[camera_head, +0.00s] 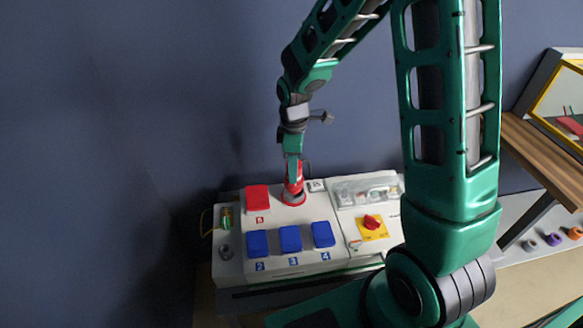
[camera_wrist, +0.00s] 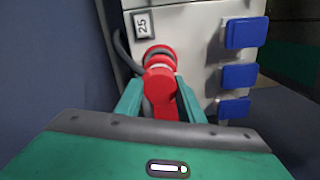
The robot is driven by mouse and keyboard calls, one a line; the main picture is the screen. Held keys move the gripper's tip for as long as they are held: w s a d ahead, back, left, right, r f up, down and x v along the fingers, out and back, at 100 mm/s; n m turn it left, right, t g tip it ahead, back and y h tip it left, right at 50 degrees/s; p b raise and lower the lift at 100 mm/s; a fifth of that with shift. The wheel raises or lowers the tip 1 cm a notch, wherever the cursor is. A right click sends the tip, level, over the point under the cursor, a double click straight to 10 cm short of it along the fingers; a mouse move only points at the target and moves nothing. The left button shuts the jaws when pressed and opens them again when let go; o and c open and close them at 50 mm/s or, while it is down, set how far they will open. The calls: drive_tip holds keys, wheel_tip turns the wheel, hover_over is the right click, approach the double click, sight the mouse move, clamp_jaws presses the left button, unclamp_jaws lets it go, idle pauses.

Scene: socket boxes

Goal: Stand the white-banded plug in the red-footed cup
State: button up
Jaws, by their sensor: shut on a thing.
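My gripper (camera_wrist: 160,108) points down at the white socket box and is shut on a red plug (camera_wrist: 160,84). In the head view the plug (camera_head: 293,182) stands roughly upright between my fingers, its lower end at a red-rimmed socket (camera_head: 294,199) on the box top. Small cups (camera_head: 553,239) stand on the right-hand ledge; I cannot make out a red foot on any.
The white box (camera_head: 290,225) carries a red cover (camera_head: 257,198), several blue covers (camera_head: 290,238), a red knob (camera_head: 372,222) on yellow and a clear cover (camera_head: 366,191). A dark cable (camera_wrist: 122,50) runs beside the plug. A wooden shelf (camera_head: 545,160) stands at right.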

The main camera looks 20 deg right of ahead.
drive_tip(key=shift+f, duration=0.2)
idle(0.4)
drive_tip(key=shift+f, duration=0.7)
drive_tip(key=shift+f, duration=0.15)
drive_tip(key=shift+f, duration=0.45)
drive_tip(key=o, duration=1.2)
wheel_tip(320, 180, up, 18)
drive_tip(key=shift+f, duration=0.2)
